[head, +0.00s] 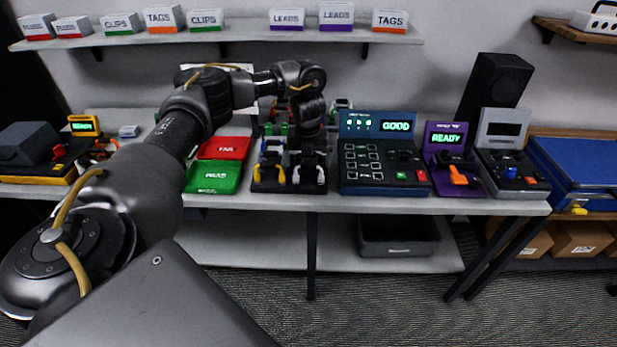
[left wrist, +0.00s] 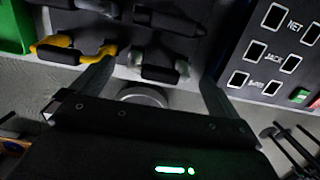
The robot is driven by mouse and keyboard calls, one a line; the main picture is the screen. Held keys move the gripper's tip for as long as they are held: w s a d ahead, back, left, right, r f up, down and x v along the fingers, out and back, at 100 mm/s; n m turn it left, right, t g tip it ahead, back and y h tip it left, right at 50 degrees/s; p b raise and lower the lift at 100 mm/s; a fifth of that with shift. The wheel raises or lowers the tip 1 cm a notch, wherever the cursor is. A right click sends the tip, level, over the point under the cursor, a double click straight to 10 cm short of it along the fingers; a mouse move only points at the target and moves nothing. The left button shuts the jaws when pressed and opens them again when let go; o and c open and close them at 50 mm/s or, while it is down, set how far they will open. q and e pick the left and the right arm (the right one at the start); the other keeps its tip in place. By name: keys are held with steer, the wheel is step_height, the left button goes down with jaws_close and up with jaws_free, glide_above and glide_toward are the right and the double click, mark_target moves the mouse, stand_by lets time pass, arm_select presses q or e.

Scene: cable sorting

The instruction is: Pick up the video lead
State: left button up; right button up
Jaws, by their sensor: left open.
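My left gripper (head: 311,150) hangs at the right part of a dark cable holder on the table; in the left wrist view its fingers (left wrist: 158,78) stand apart. A dark lead with grey-green ends (left wrist: 157,69) lies between the fingers in that view, and I see no grip on it. A lead with yellow ends (left wrist: 72,52) lies left of the fingers, and in the head view a yellow end (head: 268,174) shows at the holder's left part. I cannot read which lead is the video lead. My left arm hides part of the holder's back. My right gripper is not in view.
A blue test box (head: 372,187) reading GOOD stands close right of the gripper. Red FAIL (head: 224,148) and green PASS (head: 213,178) trays lie left. A purple READY unit (head: 447,139) stands farther right. A shelf (head: 240,40) with labelled boxes runs above.

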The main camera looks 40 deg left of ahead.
mark_target(308, 169)
arm_select(q)
steer(key=shift+s+d+f+p, duration=0.15)
steer(key=shift+f+p, duration=0.1)
steer(key=shift+p, duration=0.15)
step_height(308, 169, down, 4)
steer(key=shift+r+p, duration=0.1)
steer(key=shift+p, duration=0.65)
steer(key=shift+w+f, duration=0.2)
steer(key=shift+f, duration=0.2)
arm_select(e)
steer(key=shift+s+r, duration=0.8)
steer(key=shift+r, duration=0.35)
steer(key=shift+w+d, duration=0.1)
arm_select(q)
steer(key=c, duration=0.8)
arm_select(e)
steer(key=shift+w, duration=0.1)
